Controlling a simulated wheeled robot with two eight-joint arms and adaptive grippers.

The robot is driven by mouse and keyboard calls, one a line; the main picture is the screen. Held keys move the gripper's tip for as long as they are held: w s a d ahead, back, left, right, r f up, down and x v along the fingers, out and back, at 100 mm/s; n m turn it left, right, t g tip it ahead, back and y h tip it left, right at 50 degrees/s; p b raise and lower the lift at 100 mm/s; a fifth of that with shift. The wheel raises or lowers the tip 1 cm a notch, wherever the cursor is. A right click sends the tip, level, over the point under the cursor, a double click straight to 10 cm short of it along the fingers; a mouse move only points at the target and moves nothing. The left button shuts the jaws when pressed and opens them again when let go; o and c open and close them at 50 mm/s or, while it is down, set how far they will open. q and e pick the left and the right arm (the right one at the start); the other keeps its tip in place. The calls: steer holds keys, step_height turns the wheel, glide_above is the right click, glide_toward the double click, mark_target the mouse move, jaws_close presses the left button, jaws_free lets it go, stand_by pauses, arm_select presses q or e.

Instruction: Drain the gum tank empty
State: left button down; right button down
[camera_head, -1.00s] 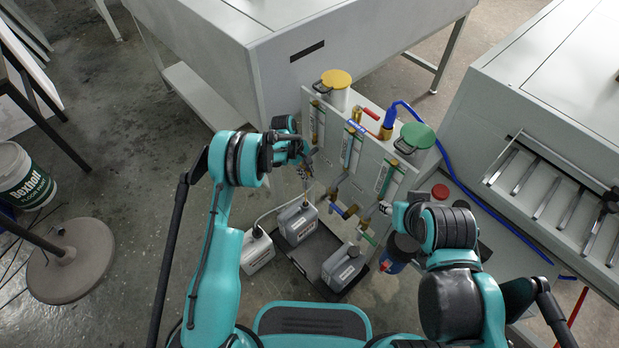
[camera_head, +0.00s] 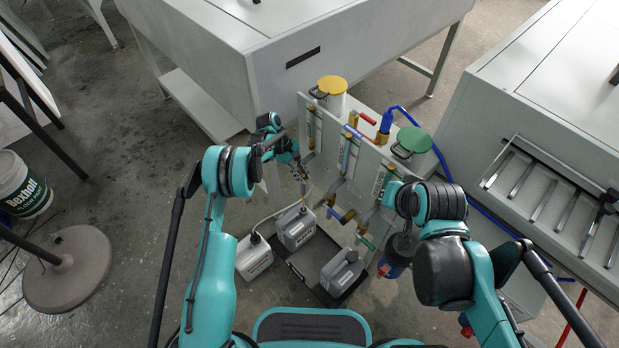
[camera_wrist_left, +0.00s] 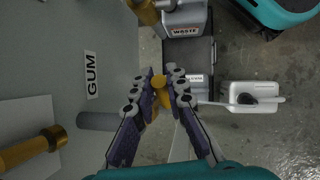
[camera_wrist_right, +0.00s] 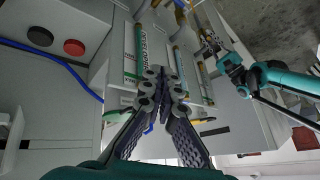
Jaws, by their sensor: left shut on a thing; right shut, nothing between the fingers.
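The panel (camera_head: 325,150) carries tubes, valves and brass pipes, with a yellow-lidded tank (camera_head: 332,90) and a green-lidded tank (camera_head: 411,148) behind it. A GUM label (camera_wrist_left: 91,74) shows on the panel in the left wrist view. My left gripper (camera_wrist_left: 160,84) is shut on a yellow-brass valve part (camera_wrist_left: 159,97) beside that label; the fingers hide much of it. In the head view the left gripper (camera_head: 303,176) is low at the panel's left end. My right gripper (camera_wrist_right: 165,78) is shut and empty in front of the panel's tubes; my arm mostly hides it in the head view.
Grey machines (camera_head: 290,60) stand behind and right.

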steer(key=w+a+f+m+g+y, duration=0.1)
steer(key=w+a+f+m, duration=0.3)
steer(key=w, duration=0.3)
steer(key=w+a+f+m+y, duration=0.1)
steer(key=w+f+m, duration=0.3)
steer(key=w+m, duration=0.25)
steer(key=w+a+f+m+y, duration=0.1)
steer(key=w+a+f+m, duration=0.2)
steer(key=f, duration=0.4)
steer(key=w+a+f+m+g, duration=0.1)
steer(key=w+a+f+m, duration=0.3)
steer(key=a+f, duration=0.2)
steer(key=w+a+f+m+y, duration=0.1)
steer(key=w+a+f+m, duration=0.2)
steer(key=f, duration=0.6)
steer(key=shift+w+a+y, duration=0.3)
steer(key=shift+w+a, duration=0.4)
steer(key=shift+w, duration=0.15)
steer(key=shift+m, duration=0.25)
